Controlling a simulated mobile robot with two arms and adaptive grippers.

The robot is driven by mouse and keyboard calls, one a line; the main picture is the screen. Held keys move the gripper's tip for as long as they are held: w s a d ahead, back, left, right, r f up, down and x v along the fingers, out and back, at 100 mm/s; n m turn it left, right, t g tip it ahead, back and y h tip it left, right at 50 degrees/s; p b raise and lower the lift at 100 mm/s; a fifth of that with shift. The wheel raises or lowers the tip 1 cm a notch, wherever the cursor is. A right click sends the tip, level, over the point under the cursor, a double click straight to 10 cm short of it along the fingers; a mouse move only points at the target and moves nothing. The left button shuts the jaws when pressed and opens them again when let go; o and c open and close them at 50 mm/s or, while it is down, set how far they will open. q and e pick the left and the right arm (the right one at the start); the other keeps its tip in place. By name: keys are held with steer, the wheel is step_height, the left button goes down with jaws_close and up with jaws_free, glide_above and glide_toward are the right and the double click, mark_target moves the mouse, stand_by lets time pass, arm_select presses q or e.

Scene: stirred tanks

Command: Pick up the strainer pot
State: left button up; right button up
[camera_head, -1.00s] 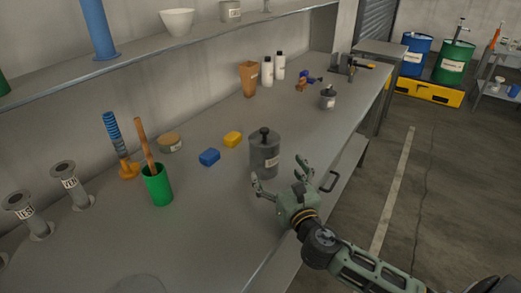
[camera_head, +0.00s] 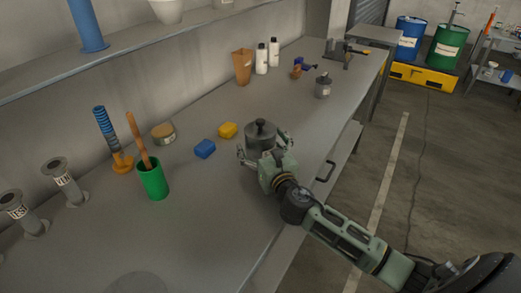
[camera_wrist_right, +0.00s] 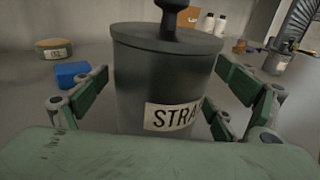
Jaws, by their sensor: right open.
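The strainer pot (camera_head: 260,134) is a dark grey lidded cylinder with a black knob, upright on the workbench. In the right wrist view the pot (camera_wrist_right: 165,75) fills the middle, with a label reading "STRA". My right gripper (camera_head: 264,152) is open at the pot's near side, with a finger on each side of it. In the wrist view the green finger pads show left and right of the pot, with a gap visible on the left. Whether the right pad touches the pot is hard to tell. My left gripper is not in view.
A blue block (camera_head: 204,149) and a yellow block (camera_head: 228,130) lie left of the pot. A green cup (camera_head: 153,182) with a wooden handle stands further left. A smaller grey pot (camera_head: 323,87) stands further along the bench (camera_head: 205,225).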

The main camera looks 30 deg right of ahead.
steer(key=c, duration=1.3)
